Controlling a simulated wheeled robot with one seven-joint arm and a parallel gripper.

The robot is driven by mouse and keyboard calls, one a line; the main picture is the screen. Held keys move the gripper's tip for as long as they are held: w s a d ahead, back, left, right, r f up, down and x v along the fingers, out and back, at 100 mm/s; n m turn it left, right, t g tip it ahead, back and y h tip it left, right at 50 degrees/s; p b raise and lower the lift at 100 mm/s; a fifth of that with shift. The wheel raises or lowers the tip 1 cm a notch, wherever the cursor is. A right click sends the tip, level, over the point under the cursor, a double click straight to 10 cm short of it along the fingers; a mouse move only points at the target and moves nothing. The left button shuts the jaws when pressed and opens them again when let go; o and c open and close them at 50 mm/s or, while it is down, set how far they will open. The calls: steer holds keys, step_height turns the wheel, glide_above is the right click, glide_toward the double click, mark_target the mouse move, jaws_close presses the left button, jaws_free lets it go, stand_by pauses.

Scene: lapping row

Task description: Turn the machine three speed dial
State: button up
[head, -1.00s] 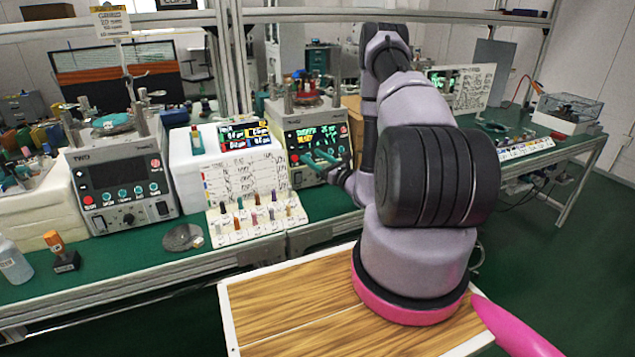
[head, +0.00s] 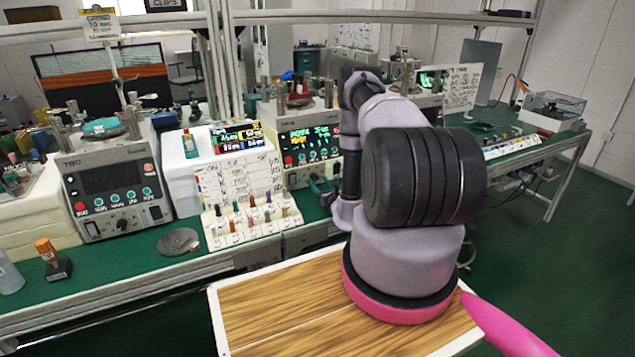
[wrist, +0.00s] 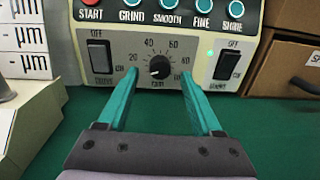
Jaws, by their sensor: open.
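The speed dial (wrist: 160,67) is a black knob with a white pointer, on a pale panel with a numbered scale around it, in the wrist view. It belongs to the machine with a lit green display (head: 308,145) left of my arm in the head view; I cannot read its number. My gripper (wrist: 160,76) is open, its two teal fingers pointing at the panel, one on each side of the dial and apart from it. In the head view the fingers are small near the machine's lower front, and the dial is hard to make out there.
Black rocker switches (wrist: 100,56) and (wrist: 227,65) flank the dial, with a row of teal buttons (wrist: 167,18) above. A cardboard box (wrist: 285,68) stands right of the machine.

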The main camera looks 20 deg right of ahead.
steer(key=shift+w, duration=0.9)
jaws_close()
